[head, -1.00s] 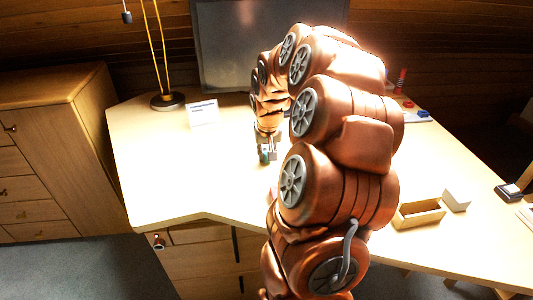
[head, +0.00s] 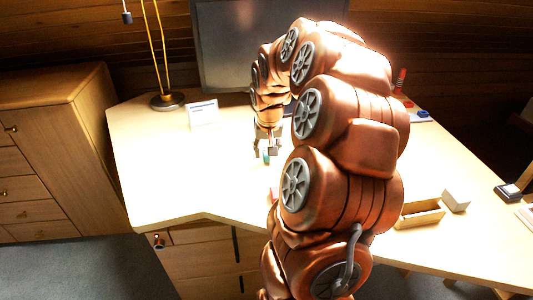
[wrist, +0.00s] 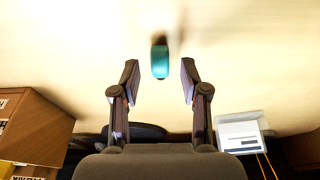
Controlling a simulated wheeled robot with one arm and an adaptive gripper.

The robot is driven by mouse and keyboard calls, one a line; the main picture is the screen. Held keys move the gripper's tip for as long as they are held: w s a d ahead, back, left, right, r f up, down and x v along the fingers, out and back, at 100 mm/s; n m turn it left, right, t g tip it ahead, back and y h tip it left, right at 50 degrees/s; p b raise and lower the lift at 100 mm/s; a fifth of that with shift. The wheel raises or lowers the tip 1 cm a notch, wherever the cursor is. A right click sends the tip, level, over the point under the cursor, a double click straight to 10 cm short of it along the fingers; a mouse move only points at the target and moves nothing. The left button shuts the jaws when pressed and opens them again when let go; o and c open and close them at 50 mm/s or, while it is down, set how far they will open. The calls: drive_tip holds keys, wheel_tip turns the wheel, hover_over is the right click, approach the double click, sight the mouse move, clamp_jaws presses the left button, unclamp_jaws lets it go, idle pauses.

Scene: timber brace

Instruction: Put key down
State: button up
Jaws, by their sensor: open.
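The key shows as a small teal piece (wrist: 160,60) between and just beyond my open fingertips in the wrist view. Neither finger touches it in that view, and its far end blurs into a dim shadow on the pale desktop. In the head view, a bit of teal (head: 266,157) shows low at my gripper (head: 268,152), over the middle of the desk (head: 190,165). My gripper (wrist: 160,80) is open, with a gap on both sides of the key. Whether the key lies flat is too small to tell.
A white card (head: 203,114) and a lamp base (head: 167,101) stand at the back left. A dark monitor (head: 235,50) is behind my arm. An open wooden box (head: 420,214) and a pale block (head: 456,200) sit at the right. The left desktop is clear.

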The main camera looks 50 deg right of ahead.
drive_tip(key=v, duration=1)
drive_tip(key=s+a+f+n+g, duration=0.1)
drive_tip(key=s+a+n, duration=0.1)
drive_tip(key=a, duration=0.5)
drive_tip(key=s+a+f+n+y, duration=0.1)
drive_tip(key=s+a+f, duration=0.15)
drive_tip(key=a, duration=0.45)
drive_tip(key=s+a+n+g, duration=0.1)
drive_tip(key=s+a+n, duration=0.1)
drive_tip(key=a, duration=0.5)
drive_tip(key=s+a+f+n+g, duration=0.1)
drive_tip(key=s+a+f, duration=0.2)
drive_tip(key=s+a, duration=0.2)
drive_tip(key=s+a+f+n+g, duration=0.1)
drive_tip(key=s+a, duration=0.3)
drive_tip(key=s, duration=0.7)
drive_tip(key=shift+a+f+g+y, duration=0.3)
drive_tip(key=shift+a+f+g, duration=0.15)
drive_tip(key=shift+f, duration=0.45)
drive_tip(key=shift+d, duration=0.1)
drive_tip(key=s+p+v, duration=0.2)
drive_tip(key=p+v, duration=0.7)
drive_tip(key=s+r+p+v, duration=0.1)
drive_tip(key=s+p+v, duration=0.1)
drive_tip(key=p+v, duration=0.7)
drive_tip(key=shift+r+t+p, duration=0.35)
drive_tip(key=shift+r+t, duration=0.1)
drive_tip(key=shift+r, duration=0.2)
